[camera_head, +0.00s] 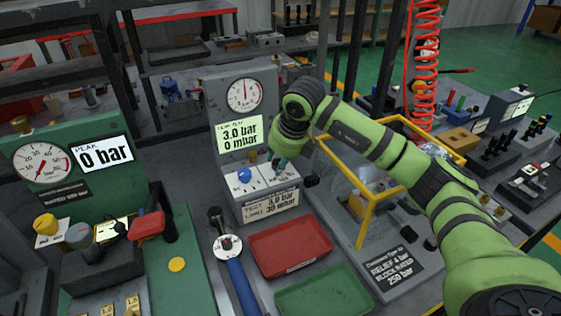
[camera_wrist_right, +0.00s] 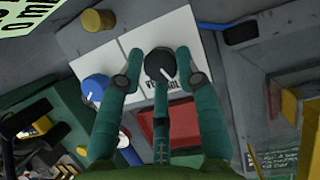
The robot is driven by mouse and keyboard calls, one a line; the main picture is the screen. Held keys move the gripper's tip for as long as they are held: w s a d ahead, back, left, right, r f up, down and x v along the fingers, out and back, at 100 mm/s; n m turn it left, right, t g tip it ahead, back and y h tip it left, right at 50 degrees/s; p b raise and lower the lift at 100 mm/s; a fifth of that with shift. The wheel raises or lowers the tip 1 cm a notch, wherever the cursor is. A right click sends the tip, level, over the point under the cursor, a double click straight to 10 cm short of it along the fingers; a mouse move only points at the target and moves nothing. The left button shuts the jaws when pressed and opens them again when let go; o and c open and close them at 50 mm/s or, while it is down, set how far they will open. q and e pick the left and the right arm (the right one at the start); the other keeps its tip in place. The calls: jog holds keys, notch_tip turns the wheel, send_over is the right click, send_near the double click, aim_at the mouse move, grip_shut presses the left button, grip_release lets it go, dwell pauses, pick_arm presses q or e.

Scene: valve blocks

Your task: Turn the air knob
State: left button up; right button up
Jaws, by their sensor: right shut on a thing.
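A small panel below the gauge carries a blue knob (camera_head: 244,175) and a black knob (camera_wrist_right: 160,64). The blue knob also shows in the wrist view (camera_wrist_right: 95,88), left of my fingers. I cannot read which knob is marked air; the black knob's label is partly covered. My right gripper (camera_head: 280,166) reaches down to the panel and has its fingers on both sides of the black knob, shut on it. The black knob has a white pointer line. The display (camera_head: 239,133) reads 3.0 bar and 0 mbar. My left gripper is not in view.
A red tray (camera_head: 290,248) and a green tray (camera_head: 322,292) lie in front of the panel. A yellow frame (camera_head: 366,222) stands to its right. A green test stand with a gauge (camera_head: 42,163) and red handle (camera_head: 147,226) is at left. A blue-handled tool (camera_head: 240,285) lies between.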

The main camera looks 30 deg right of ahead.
jog(key=shift+w+r+m+h+b, duration=0.2)
jog(key=shift+m+h+b, duration=0.15)
jog(key=shift+m, duration=0.6)
jog(key=shift+w+r+m+h+b, duration=0.15)
jog(key=shift+m+h, duration=0.3)
jog(key=shift+m, duration=0.5)
jog(key=o, duration=1)
jog(key=shift+o, duration=0.5)
jog(key=shift+s+f, duration=0.1)
jog(key=shift+f, duration=0.1)
jog(key=v, duration=1.2)
